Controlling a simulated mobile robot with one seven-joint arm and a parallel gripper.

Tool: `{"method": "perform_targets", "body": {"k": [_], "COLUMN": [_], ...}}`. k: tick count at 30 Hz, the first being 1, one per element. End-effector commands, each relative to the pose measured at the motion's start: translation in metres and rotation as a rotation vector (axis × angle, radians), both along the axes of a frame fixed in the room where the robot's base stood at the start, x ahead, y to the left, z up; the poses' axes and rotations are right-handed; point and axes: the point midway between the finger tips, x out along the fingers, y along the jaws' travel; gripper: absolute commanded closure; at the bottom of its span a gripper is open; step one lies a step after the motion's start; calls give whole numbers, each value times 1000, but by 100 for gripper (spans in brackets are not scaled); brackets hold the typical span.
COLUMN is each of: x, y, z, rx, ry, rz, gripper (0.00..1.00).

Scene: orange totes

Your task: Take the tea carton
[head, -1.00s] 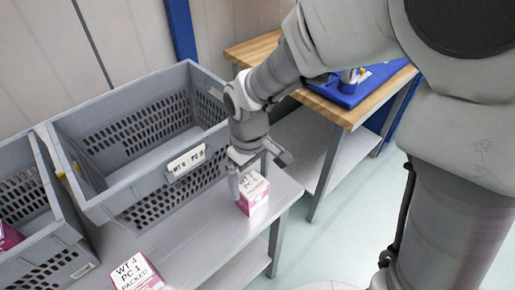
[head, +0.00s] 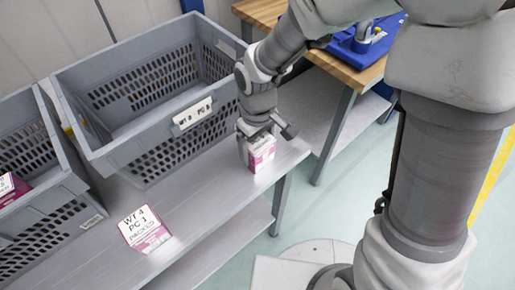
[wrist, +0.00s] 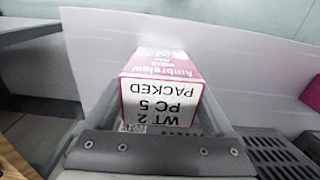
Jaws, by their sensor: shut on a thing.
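A small pink and white carton (head: 262,153) stands near the right end of the grey bench in the head view. In the wrist view the carton (wrist: 160,98) is upside down in the picture, with "WT 2 PC 5 PACKED" on its white face and "Ambrelow" on its pink side. My gripper (head: 260,140) is over the carton from above and shut on it. The fingers hide part of its upper end. I cannot tell whether its bottom touches the bench. A second pink and white carton (head: 145,230), marked "WT 4 PC 1 PACKED", stands apart on the bench to the left.
A large grey crate (head: 190,120) stands behind the carton, close to my gripper. Another grey crate (head: 45,215) at the left holds a pink item (head: 12,190). The bench (head: 205,210) is bare between the two cartons. A wooden table (head: 357,78) with a blue tray stands behind.

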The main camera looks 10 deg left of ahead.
Motion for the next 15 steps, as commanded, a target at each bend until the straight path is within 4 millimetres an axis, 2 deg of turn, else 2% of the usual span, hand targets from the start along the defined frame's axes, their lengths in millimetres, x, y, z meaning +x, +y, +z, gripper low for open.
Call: {"method": "perform_targets", "body": {"k": [1,2,10,15], "x": [0,0,1,1], "y": [0,0,0,1], "z": [0,0,2,13], "rx": [1,1,1,1], "ry": [-1,-1,-2,-3], "rz": [0,0,0,0], "gripper": [77,83,83,83]}}
